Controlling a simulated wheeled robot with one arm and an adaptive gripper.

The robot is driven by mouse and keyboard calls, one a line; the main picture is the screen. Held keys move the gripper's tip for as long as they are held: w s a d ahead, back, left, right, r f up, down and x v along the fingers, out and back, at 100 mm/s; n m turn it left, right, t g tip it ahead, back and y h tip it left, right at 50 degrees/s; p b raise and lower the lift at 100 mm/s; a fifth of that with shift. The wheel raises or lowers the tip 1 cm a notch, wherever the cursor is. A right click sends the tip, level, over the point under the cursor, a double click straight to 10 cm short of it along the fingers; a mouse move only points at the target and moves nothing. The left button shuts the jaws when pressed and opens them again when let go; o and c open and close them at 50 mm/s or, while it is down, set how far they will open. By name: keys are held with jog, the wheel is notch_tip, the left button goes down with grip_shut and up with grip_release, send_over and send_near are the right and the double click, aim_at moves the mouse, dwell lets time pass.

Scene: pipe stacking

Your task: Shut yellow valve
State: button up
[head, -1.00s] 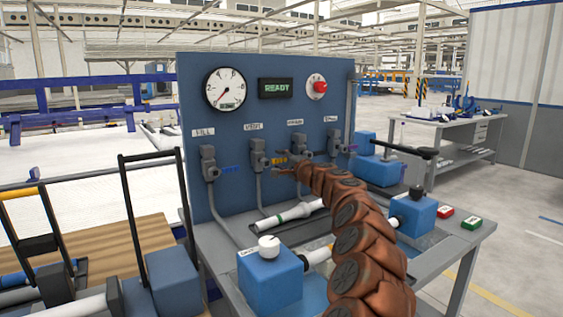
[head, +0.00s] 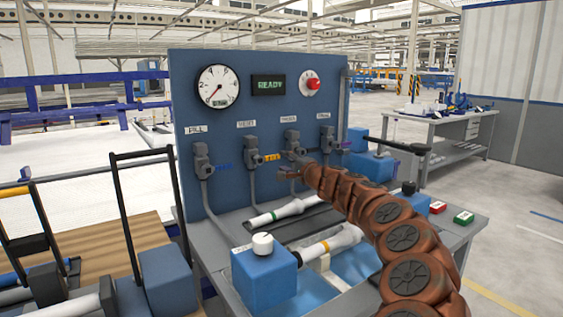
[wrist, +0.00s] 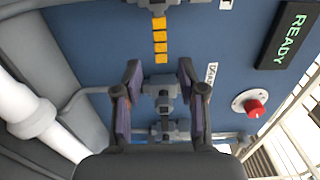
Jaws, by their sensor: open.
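The yellow valve handle (head: 271,157) lies level on the blue panel, pointing right from the second grey valve body (head: 252,150). It also shows in the wrist view (wrist: 160,38) as a segmented yellow bar just beyond my fingertips. My gripper (head: 289,173) is at the panel, right of and slightly below the yellow handle in the head view. In the wrist view my gripper (wrist: 160,72) is open, its two fingers on either side of a grey valve part (wrist: 162,97). I cannot tell whether the fingers touch it. No finger is on the yellow handle.
Other valves have a blue handle (head: 224,165) and a purple handle (head: 344,147). Pipes and a blue block (head: 264,278) occupy the bench below.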

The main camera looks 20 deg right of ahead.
jog(key=shift+v, duration=2.95)
jog(key=shift+a, duration=0.1)
